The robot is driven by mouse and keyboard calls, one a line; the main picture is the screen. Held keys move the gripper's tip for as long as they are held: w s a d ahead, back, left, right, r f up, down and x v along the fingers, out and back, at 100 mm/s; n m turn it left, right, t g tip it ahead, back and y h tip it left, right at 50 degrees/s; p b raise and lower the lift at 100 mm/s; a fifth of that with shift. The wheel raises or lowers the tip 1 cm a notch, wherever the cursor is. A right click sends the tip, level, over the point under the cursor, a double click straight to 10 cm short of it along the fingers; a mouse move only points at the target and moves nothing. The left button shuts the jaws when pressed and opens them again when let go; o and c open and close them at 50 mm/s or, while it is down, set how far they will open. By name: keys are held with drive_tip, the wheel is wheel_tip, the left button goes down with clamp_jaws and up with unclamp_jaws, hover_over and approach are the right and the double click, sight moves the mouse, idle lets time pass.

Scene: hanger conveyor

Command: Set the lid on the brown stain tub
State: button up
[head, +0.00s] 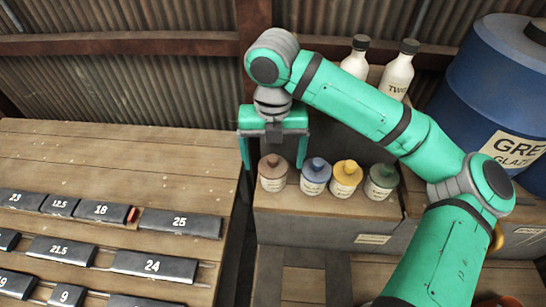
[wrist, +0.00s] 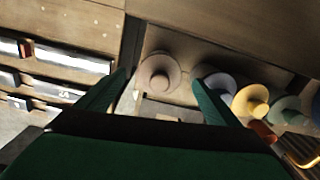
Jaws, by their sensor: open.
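The brown stain tub (head: 273,184) stands at the left end of a row of tubs on the wooden shelf. A brownish round lid with a centre knob (wrist: 160,74) shows on top of it; I cannot tell whether it is fully seated. My gripper (head: 273,166) points down above and around the tub top. Its two green fingers (wrist: 163,77) are open and apart, one on either side of the lid in the wrist view, with a gap visible to each. Nothing is held between them.
The blue tub (head: 315,182), yellow tub (head: 345,184) and green tub (head: 380,188) stand close to the right, with lids on. White bottles (head: 397,78) and a blue drum (head: 485,90) are behind. A bench with numbered blocks (head: 180,222) lies left, across a gap.

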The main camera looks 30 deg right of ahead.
sight(272, 158)
wheel_tip(272, 158, up, 11)
drive_tip(key=shift+f, duration=0.2)
idle(0.4)
drive_tip(key=shift+w+a, duration=0.1)
